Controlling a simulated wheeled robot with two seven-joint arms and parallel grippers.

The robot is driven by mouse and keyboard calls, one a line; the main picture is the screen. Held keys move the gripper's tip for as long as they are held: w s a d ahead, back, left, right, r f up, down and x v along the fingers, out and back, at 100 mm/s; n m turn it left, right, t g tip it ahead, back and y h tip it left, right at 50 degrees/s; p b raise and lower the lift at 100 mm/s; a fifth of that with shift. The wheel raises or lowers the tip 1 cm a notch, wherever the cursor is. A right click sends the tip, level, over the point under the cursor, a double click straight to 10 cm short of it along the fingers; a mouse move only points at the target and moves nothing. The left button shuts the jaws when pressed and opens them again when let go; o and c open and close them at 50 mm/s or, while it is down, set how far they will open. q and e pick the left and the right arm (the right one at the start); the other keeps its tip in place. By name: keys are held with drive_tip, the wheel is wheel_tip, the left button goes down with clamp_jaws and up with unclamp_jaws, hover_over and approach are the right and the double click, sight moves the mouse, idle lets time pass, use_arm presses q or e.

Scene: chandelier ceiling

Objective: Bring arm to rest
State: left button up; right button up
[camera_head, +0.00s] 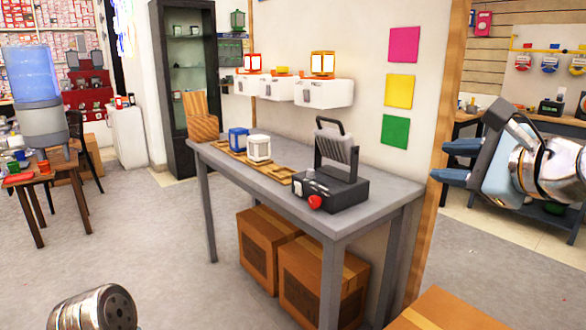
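My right gripper (453,162) is at the right side of the head view, raised in the air and pointing left. Its two blue-grey fingers are apart with nothing between them. It is right of the grey table and looks clear of it. A silver link of mine shows at the bottom left. My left gripper is not in view.
A grey table (375,216) stands in the middle, bearing a dark device (330,188) with a red knob and a wooden tray (278,173) with blue and white lanterns. Cardboard boxes (322,278) sit beneath. A wooden post (447,100) stands near my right gripper. Open floor lies left.

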drive_tip(key=w+a+f+n+g, duration=0.2)
drive_tip(key=w+f+n, duration=0.15)
drive_tip(key=f, duration=0.85)
drive_tip(key=w+a+f+n+g+h, duration=0.15)
drive_tip(key=w+f, duration=0.25)
drive_tip(key=f, duration=0.8)
drive_tip(key=w+a+f+n+g+y, duration=0.1)
drive_tip(key=w+a+f+n+g, duration=0.2)
drive_tip(key=f, duration=0.9)
drive_tip(key=s+a+f+n+g, duration=0.25)
drive_tip(key=s+f, duration=0.35)
drive_tip(key=f, duration=0.7)
drive_tip(key=s+a+f+n+g, duration=0.15)
drive_tip(key=s+f+n, duration=0.3)
drive_tip(key=f, duration=0.75)
drive_tip(key=s+a+f+n+g, duration=0.1)
drive_tip(key=s+f+n, duration=0.1)
drive_tip(key=s+f, duration=0.2)
drive_tip(key=s+a+f+n+g, duration=0.1)
drive_tip(key=s+f, duration=0.4)
drive_tip(key=s, duration=0.5)
drive_tip(key=shift+s+a+f+n+g, duration=0.25)
drive_tip(key=shift+n+g, duration=0.2)
drive_tip(key=shift+n, duration=0.35)
drive_tip(key=shift+w, duration=0.15)
